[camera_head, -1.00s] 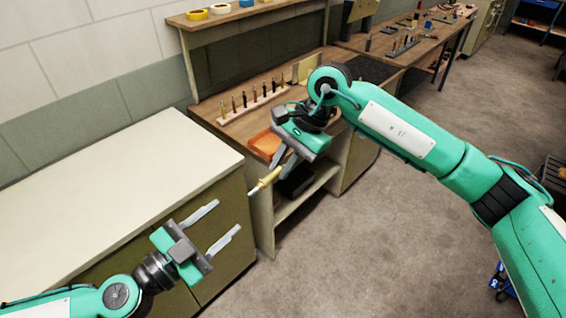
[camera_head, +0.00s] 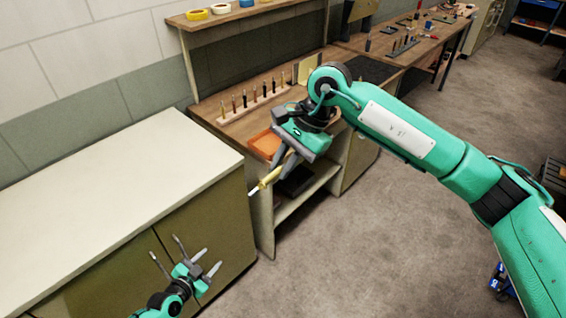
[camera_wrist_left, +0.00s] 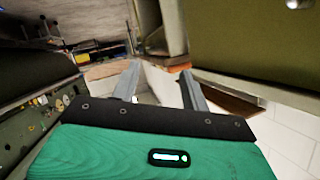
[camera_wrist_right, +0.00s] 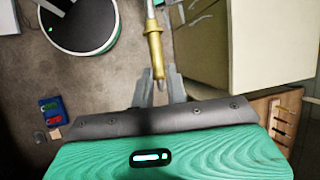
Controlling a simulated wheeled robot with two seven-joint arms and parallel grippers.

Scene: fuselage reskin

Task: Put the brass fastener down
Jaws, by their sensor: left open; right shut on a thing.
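The brass fastener (camera_head: 270,178) is a slim golden piece with a pale tip. My right gripper (camera_head: 266,181) is shut on it and holds it tilted in the air, in front of the wooden bench's left end. In the right wrist view, the fastener (camera_wrist_right: 155,50) lies between the fingers, with its pale shaft reaching away to the top edge. My left gripper (camera_head: 213,257) is open and empty, low in front of the green cabinet doors. Its spread fingers (camera_wrist_left: 160,68) show nothing between them in the left wrist view.
An orange tray (camera_head: 264,144) lies on the bench near its front edge. Behind it stands a wooden rack (camera_head: 252,104) with several upright pegs. A cream cabinet top (camera_head: 110,190) at left is bare. The floor (camera_head: 350,240) at right is mostly clear.

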